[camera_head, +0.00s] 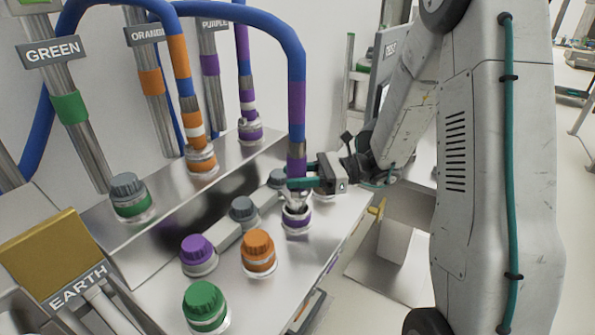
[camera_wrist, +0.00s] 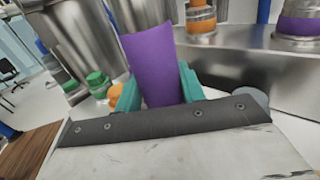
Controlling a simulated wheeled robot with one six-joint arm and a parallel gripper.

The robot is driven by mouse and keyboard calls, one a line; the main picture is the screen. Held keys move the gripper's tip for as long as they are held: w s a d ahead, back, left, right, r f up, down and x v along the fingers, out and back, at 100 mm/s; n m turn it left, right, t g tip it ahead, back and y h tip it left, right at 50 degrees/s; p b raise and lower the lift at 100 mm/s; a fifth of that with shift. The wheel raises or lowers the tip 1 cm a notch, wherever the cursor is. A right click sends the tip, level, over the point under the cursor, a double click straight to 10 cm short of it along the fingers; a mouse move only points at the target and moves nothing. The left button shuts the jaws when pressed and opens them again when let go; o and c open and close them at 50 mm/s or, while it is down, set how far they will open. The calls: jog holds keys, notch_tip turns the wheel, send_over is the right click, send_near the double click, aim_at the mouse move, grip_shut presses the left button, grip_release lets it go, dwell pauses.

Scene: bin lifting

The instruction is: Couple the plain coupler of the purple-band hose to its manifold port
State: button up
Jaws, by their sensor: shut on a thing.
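My gripper (camera_head: 302,184) has teal fingers and is shut on the purple-band hose (camera_head: 297,105), just above its lower end. The hose arcs down in blue with a purple band. Its silver coupler (camera_head: 296,200) is below the fingers, directly over a port with white and purple rings (camera_head: 297,222) near the bench's right edge. I cannot tell whether coupler and port are fully joined. In the wrist view the purple band (camera_wrist: 153,60) stands slightly tilted between the teal fingers (camera_wrist: 158,92); the coupler is hidden there.
Another purple-banded hose with white stripes (camera_head: 248,105) and an orange-banded hose (camera_head: 187,100) stand on the raised ledge. Purple (camera_head: 198,249), orange (camera_head: 258,250), green (camera_head: 205,303) and grey (camera_head: 244,210) caps stand on the bench. Free floor lies to the right.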

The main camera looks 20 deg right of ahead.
aim_at(298, 190)
jog(key=shift+f, duration=0.15)
jog(key=shift+f, duration=0.95)
jog(key=shift+f, duration=1.1)
dwell(0.9)
jog(key=o, duration=1.3)
jog(key=shift+c, duration=0.2)
jog(key=v, duration=0.7)
jog(key=shift+d, duration=0.4)
